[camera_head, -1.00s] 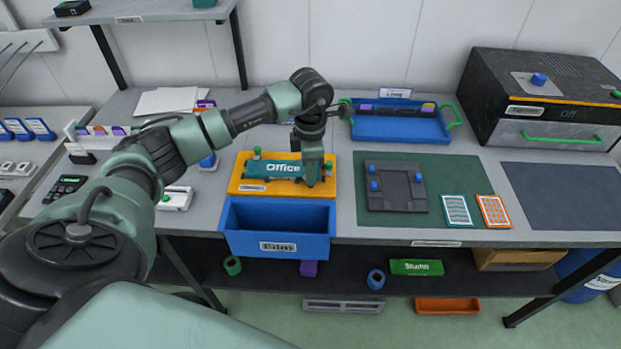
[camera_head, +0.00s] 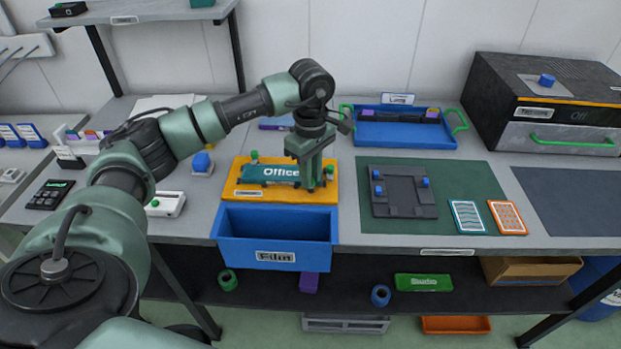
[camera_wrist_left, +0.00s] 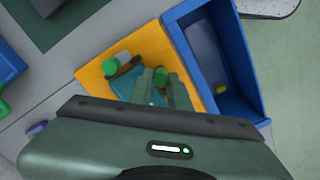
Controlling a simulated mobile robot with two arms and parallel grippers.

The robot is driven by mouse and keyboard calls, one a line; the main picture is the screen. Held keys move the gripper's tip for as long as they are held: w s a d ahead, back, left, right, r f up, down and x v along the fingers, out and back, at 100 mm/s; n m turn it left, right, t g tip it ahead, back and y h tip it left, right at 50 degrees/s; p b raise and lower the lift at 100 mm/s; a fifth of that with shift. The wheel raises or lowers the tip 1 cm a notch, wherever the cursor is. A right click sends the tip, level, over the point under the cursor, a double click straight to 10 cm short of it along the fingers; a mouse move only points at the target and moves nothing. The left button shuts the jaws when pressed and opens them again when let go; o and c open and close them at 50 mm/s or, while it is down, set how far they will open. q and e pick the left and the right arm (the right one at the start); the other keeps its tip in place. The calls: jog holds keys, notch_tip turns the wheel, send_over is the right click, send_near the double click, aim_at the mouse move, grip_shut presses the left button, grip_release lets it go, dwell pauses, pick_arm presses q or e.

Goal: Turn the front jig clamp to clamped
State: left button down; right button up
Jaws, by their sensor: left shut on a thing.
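The orange jig board (camera_head: 290,199) lies on the bench with a teal plate (camera_head: 265,172) marked "Office" on it. Green clamp knobs stand at its back left (camera_head: 254,156) and right (camera_head: 329,169). My left gripper (camera_head: 317,187) points down over the right front of the board. In the left wrist view, its fingers are shut on a green knob (camera_wrist_left: 160,75), the front jig clamp, on the side near the blue bin. Another green knob (camera_wrist_left: 110,67) with a dark bar is beside it. The fingers hide much of the held clamp. My right gripper is out of view.
A blue bin (camera_head: 235,252) hangs just in front of the board. A blue tray (camera_head: 400,139) with green handles stands behind it to the right. A green mat (camera_head: 465,185) with a dark fixture (camera_head: 404,205) lies right. The grey bench is bare between.

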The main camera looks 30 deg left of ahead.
pick_arm(q)
jog(key=shift+r+m, duration=0.1)
jog(key=shift+m, duration=0.5)
jog(key=c, duration=1.3)
grip_release()
jog(key=shift+c, duration=0.2)
notch_tip(320, 180, up, 8)
jog(key=shift+f+b, duration=0.1)
jog(key=shift+b, duration=0.55)
